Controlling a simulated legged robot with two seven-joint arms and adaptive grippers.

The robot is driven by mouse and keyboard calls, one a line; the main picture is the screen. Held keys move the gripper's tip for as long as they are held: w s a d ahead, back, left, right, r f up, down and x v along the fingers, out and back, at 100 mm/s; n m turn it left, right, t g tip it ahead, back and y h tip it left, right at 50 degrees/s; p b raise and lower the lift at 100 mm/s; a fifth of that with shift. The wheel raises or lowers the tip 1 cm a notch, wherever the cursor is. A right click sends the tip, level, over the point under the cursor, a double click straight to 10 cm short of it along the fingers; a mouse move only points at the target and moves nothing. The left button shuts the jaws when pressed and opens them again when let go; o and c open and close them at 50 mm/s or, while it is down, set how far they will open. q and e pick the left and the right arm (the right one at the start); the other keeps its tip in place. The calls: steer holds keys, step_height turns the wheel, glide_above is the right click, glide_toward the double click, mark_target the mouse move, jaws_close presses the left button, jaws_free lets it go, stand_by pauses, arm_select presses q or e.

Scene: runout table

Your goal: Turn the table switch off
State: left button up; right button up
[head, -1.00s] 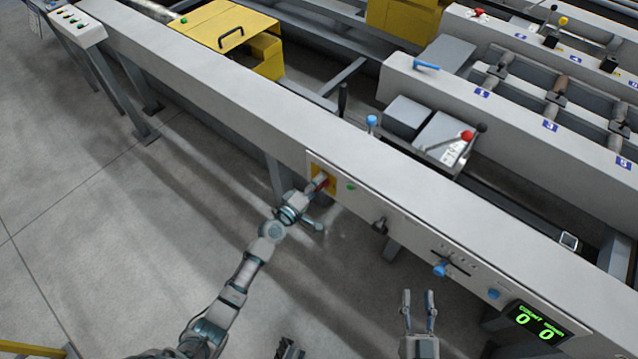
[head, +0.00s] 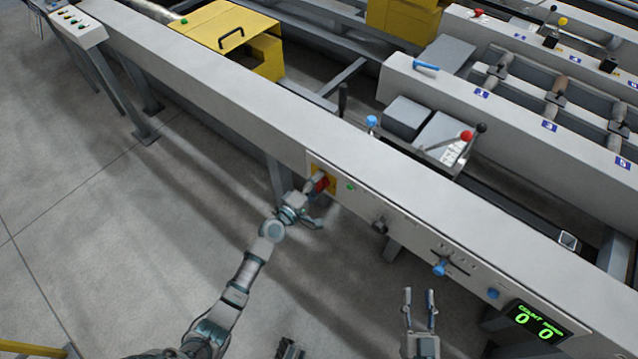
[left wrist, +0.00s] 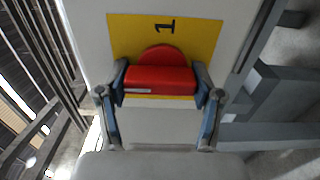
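The table switch is a red rotary knob (left wrist: 160,77) on a yellow plate (left wrist: 205,32) marked "1" in the left wrist view. In the head view the red knob (head: 322,184) sits at the left end of the control panel on the table's front face. My left gripper (left wrist: 160,84) has its two fingers on either side of the knob's bar, at its two ends. The fingers appear to touch the bar's ends. In the head view the left gripper (head: 313,190) partly covers the switch. My right gripper (head: 419,297) is open and empty in front of the panel's right part.
The panel also carries a green light (head: 350,187), a dark knob (head: 380,225), a blue-handled slider (head: 440,268), a blue button (head: 493,294) and a green counter display (head: 537,323) reading 0 and 0. Open floor (head: 110,230) lies to the left.

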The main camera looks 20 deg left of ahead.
arm_select(q)
steer(key=o, duration=0.4)
steer(key=shift+a+f, duration=0.2)
steer(key=shift+a, duration=0.1)
steer(key=shift+o, duration=0.2)
steer(key=v, duration=1.2)
